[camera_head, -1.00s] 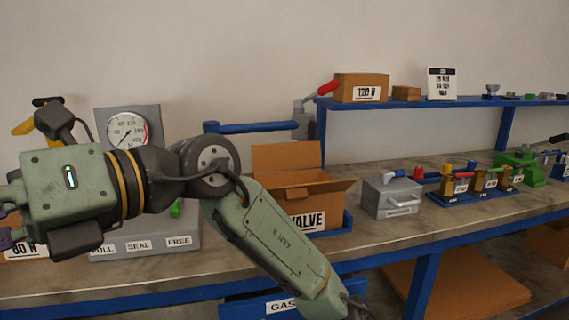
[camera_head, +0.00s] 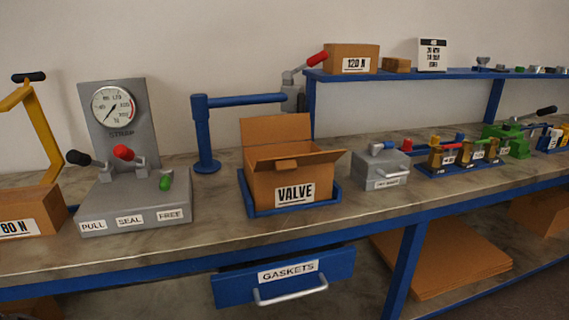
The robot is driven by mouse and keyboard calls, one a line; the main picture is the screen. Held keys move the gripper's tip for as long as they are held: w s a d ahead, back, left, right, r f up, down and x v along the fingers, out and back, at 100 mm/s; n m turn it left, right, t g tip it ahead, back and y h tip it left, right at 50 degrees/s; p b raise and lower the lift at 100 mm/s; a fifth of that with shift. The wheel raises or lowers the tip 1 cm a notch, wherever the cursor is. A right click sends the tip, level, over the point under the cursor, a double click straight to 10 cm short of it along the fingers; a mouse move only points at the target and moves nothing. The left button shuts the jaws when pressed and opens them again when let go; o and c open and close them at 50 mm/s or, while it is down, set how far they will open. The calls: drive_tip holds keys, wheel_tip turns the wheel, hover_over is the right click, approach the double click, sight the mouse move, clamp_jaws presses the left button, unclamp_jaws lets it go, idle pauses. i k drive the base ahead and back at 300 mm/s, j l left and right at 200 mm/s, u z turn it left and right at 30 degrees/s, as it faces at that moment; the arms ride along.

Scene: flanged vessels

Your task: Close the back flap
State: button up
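An open cardboard box labelled VALVE (camera_head: 283,192) sits in a blue tray (camera_head: 336,192) on the workbench. Its back flap (camera_head: 275,129) stands up at the rear of the opening, leaning slightly back. A side flap (camera_head: 329,157) sticks out at the right, and a small cardboard tab (camera_head: 286,165) shows at the front edge of the opening. The inside of the box is mostly hidden. My gripper and arm are out of view.
A blue post with a horizontal arm (camera_head: 207,135) stands behind the box to the left. A gauge stand with levers (camera_head: 128,110) is further left. A grey metal case (camera_head: 382,170) stands close on the right. The GASKETS drawer (camera_head: 285,278) sticks out below the bench.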

sight(274, 129)
drive_tip(key=i+j+z, duration=0.55)
drive_tip(key=i, duration=0.85)
